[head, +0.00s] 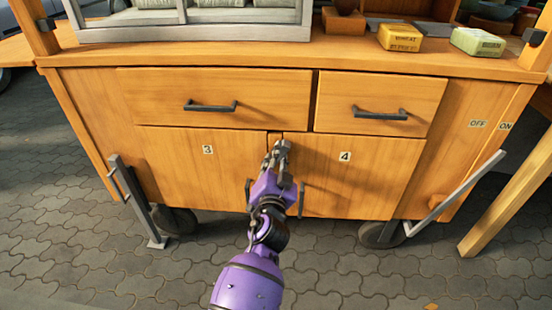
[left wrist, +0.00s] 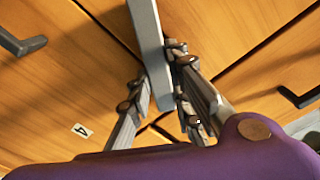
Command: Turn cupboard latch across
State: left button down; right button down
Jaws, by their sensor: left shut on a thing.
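My left gripper (head: 279,149) reaches up to the cupboard front, at the top of the gap between door 3 (head: 185,170) and door 4 (head: 375,170). In the left wrist view a grey bar, the latch (left wrist: 147,35), runs down from the top edge between the fingers. My left gripper (left wrist: 160,88) is shut on it, one finger on each side. In the head view the gripper hides most of the latch, so I cannot tell its exact angle there. Both doors look closed. My right gripper is in neither view.
Two closed drawers with dark handles (head: 210,106) (head: 380,113) sit above the doors. Grey bars stand at the left (head: 138,200) and slant at the right (head: 460,185), near OFF and ON labels (head: 477,124). Yellow (head: 400,38) and green (head: 477,42) boxes are on the countertop.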

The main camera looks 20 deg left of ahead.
aim_at(282, 125)
pick_arm(q)
jog(key=m, duration=0.3)
jog(key=f+m, duration=0.1)
jog(key=m, duration=0.7)
jog(key=shift+w+d+f, duration=0.15)
jog(key=shift+d+f, duration=0.1)
jog(key=shift+d, duration=0.15)
jog(key=shift+f+m, duration=0.1)
jog(key=shift+m, duration=0.3)
jog(key=c, duration=1.6)
grip_release()
notch_tip(282, 125, up, 10)
jog(key=shift+a+r, duration=0.1)
